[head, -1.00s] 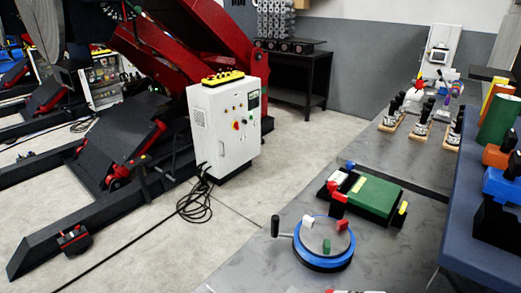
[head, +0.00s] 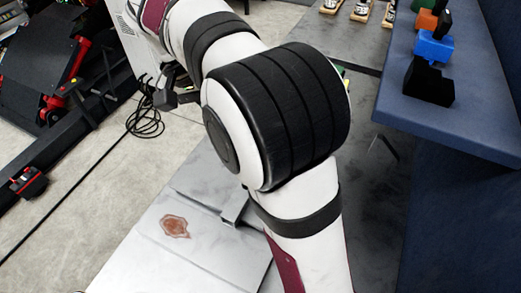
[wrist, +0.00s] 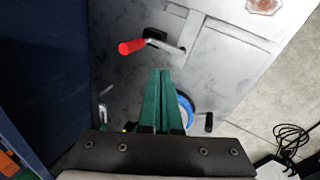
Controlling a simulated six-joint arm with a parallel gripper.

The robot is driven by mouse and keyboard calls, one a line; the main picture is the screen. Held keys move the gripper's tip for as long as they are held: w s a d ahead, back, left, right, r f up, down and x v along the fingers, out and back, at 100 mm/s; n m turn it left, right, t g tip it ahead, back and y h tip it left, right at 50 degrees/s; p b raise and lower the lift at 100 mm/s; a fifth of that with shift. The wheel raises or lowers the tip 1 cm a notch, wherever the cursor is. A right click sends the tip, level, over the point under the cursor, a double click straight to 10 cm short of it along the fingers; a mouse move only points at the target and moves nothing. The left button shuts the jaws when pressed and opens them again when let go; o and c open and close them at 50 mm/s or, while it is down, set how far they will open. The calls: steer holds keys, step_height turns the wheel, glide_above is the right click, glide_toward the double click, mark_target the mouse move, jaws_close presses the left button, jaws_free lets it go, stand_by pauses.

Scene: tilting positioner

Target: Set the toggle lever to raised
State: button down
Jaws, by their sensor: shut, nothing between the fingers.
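The toggle lever, with a red grip (wrist: 131,47) on a short grey arm, shows in the wrist view beyond my fingertips. Its dark mount (wrist: 155,35) sits at the edge of a pale panel (wrist: 225,60). Whether the lever is raised or lowered I cannot tell. My gripper (wrist: 160,73) has two green fingers, shut together and empty, pointing towards the lever and apart from it in the picture. In the head view my arm covers the lever's red grip and I cannot make out my gripper; a grey bracket (head: 236,208) shows beside the arm.
The pale panel (head: 205,235) has a brown patch (head: 175,226). A blue shelf (head: 440,110) with blocks stands at the right of the head view. Cables (head: 145,120) lie on the floor.

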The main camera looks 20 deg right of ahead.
steer(key=s+d+f, duration=0.4)
steer(key=d+f, duration=0.2)
steer(key=f, duration=0.3)
steer(key=shift+s+d, duration=0.15)
steer(key=shift+d, duration=0.05)
steer(key=shift+s, duration=0.1)
